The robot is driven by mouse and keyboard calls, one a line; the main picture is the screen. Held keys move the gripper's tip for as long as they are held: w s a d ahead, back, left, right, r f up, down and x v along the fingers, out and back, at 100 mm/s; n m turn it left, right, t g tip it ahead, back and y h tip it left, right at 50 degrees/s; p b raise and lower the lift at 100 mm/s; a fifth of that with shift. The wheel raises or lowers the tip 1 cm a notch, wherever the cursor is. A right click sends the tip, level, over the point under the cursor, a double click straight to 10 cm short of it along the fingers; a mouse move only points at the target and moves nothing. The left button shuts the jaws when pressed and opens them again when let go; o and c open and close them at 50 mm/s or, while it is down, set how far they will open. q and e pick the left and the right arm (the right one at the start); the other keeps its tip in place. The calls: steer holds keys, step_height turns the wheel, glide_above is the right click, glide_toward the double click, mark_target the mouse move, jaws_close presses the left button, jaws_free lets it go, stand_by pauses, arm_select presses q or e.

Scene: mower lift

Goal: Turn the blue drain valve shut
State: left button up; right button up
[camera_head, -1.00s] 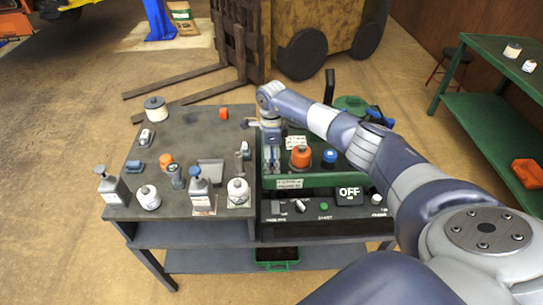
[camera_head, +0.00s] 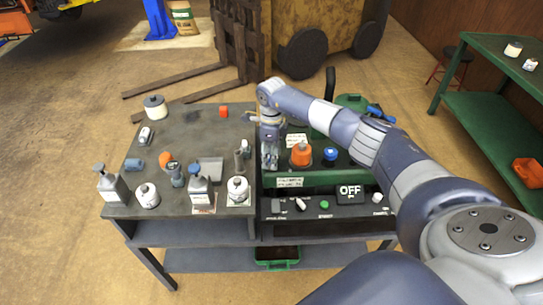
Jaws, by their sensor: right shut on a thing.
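My right gripper (camera_head: 270,160) points down at the left end of the green machine (camera_head: 330,178), left of an orange knob (camera_head: 301,155). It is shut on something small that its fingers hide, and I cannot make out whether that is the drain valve. A round blue knob (camera_head: 330,154) sits on the machine right of the orange one, clear of the gripper. A blue handle-like part (camera_head: 380,113) lies at the machine's back right, also clear of it. I cannot tell from the labels which part is the drain valve. My left gripper is not in view.
A dark panel below the machine carries an OFF sign (camera_head: 349,190) and a green button (camera_head: 324,204). Several bottles and jars, including a white jar (camera_head: 238,191), crowd the workbench (camera_head: 190,135) left of the gripper. A green shelf table (camera_head: 480,100) stands at right.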

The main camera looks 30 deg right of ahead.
steer(key=m, duration=0.3)
steer(key=shift+m+b, duration=0.4)
steer(key=m, duration=0.3)
steer(key=shift+d+m, duration=0.1)
steer(key=shift+m, duration=0.2)
steer(key=m, duration=0.3)
steer(key=shift+m, duration=2.4)
steer(key=o, duration=1.1)
steer(key=shift+c, duration=0.2)
steer(key=shift+r, duration=0.1)
